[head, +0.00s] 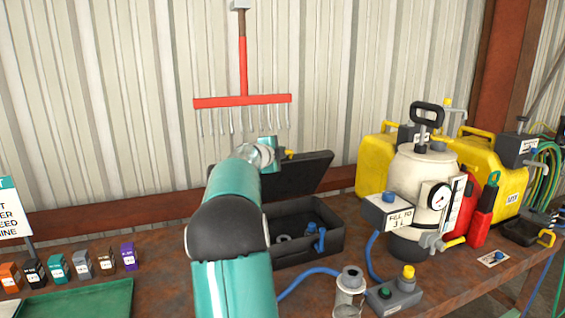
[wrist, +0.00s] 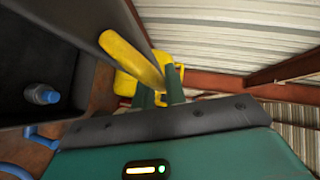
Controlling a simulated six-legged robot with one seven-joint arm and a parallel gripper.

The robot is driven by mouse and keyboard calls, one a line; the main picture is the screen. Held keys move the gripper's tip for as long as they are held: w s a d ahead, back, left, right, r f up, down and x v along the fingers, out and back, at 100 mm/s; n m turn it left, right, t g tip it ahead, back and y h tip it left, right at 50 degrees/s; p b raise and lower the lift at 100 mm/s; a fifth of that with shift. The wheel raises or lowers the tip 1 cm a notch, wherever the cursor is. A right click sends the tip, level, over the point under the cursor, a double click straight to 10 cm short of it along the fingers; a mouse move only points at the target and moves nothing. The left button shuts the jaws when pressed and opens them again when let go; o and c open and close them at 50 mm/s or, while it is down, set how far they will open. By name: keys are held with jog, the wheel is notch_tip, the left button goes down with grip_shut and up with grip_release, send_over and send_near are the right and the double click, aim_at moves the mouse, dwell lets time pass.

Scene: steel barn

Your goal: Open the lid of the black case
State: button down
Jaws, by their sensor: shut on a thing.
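The black case (head: 338,240) stands on the rusty bench, partly hidden by my arm. Its lid (head: 302,176) is raised and tilted up at the back, so the dark inside shows. A yellow handle (head: 289,154) sits at the lid's upper edge; it also shows large in the wrist view (wrist: 130,57). My gripper (head: 280,150) is at this handle, with its green fingers (wrist: 162,88) shut on it. A blue-topped item (head: 318,238) and a grey ring lie in the case. The blue item also shows in the wrist view (wrist: 42,94).
A white sprayer tank (head: 420,180) and yellow cans (head: 378,165) stand to the right. A red rake (head: 243,101) hangs on the wall above. Small boxes (head: 82,263) and a green tray (head: 85,300) are left.

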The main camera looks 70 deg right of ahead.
jog(key=shift+n+y, duration=0.4)
jog(key=shift+y, duration=0.1)
jog(key=shift+w+d+r, duration=0.5)
jog(key=shift+w+d, duration=0.2)
jog(key=shift+w+d+r, duration=0.5)
jog(key=shift+w+d, duration=0.15)
jog(key=c, duration=1.5)
grip_release()
jog(key=shift+o, duration=0.2)
jog(key=shift+f, duration=0.2)
jog(key=shift+a, duration=0.15)
